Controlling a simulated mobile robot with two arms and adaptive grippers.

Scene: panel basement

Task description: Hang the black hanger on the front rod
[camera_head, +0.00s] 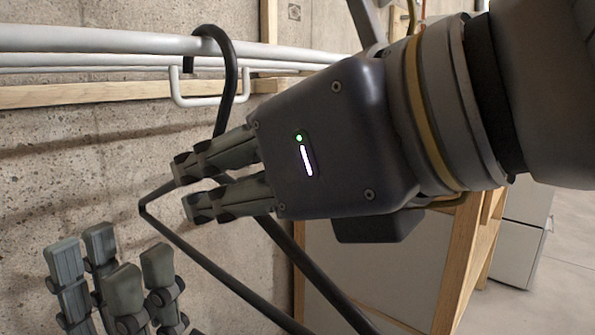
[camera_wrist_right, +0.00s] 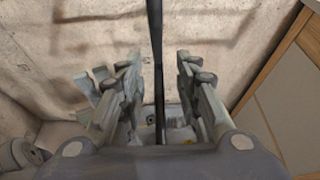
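The black hanger (camera_head: 231,80) has its hook over the thick white front rod (camera_head: 100,40), with the hook tip showing behind and below the rod. Its body slopes down to the right, and its lower part leaves the picture. My right gripper (camera_head: 180,190) is at the hanger's neck, just below the hook. In the right wrist view the hanger (camera_wrist_right: 157,50) runs between the spread fingers with a gap on both sides. My left gripper (camera_head: 112,255) is low at the left, fingers up, apart and empty, below and left of the hanger.
Thinner white pipes and a white loop bracket (camera_head: 210,101) sit just behind and below the rod, along a wooden batten (camera_head: 60,95) on the concrete wall. A wood-framed panel (camera_head: 390,265) stands at the lower right, with a white cabinet (camera_head: 520,245) beyond it.

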